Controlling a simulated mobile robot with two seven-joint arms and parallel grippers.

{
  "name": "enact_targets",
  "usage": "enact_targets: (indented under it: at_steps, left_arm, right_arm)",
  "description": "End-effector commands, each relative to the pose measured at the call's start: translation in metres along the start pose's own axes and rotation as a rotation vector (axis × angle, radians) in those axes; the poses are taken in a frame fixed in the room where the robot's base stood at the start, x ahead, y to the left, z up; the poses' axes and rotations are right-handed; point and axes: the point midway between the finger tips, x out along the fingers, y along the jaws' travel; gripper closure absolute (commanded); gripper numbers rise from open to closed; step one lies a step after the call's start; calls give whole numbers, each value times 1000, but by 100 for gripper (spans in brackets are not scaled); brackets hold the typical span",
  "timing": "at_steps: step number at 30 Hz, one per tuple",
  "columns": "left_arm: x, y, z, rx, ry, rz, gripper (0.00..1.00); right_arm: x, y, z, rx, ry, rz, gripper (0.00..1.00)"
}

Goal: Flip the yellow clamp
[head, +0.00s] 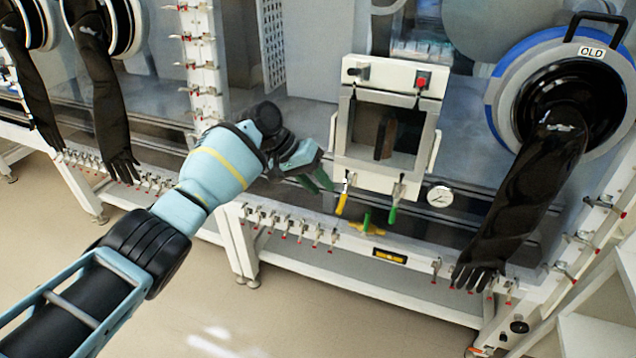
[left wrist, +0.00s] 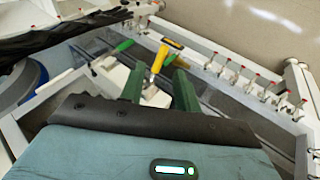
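The yellow clamp (head: 342,203) is at the lower left corner of a white-framed chamber door (head: 353,172), its yellow handle hanging down. It also shows in the left wrist view (left wrist: 158,60), where its handle lies between and beyond my two green fingers. My left gripper (head: 316,182) is just left of the clamp in the head view; in the left wrist view the fingers (left wrist: 158,82) are spread apart with nothing gripped. Contact between finger and clamp cannot be told. My right gripper is not in view.
A green-handled clamp (head: 393,213) hangs at the door's lower right, with a round gauge (head: 439,196) beside it. A black glove (head: 525,200) hangs from a port marked OLD. Several small red-tipped clamps (head: 290,228) line the bench rail. Open floor lies in front.

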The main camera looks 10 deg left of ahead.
Motion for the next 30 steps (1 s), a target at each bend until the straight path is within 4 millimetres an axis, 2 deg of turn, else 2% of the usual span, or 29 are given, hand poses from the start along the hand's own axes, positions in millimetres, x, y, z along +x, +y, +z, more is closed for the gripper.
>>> enact_targets:
  at_steps: [13,16,21,25,30]
  left_arm:
    - [0,0,0,0,0,0,68]
    - [0,0,0,0,0,0,68]
    - [-35,1,-1,2,6,-1,68]
    - [-56,1,-1,2,4,-1,68]
    - [-72,0,0,1,1,0,68]
  right_arm:
    - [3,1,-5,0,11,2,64]
    - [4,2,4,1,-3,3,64]
    - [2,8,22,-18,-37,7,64]
    - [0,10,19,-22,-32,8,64]
    - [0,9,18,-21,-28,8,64]
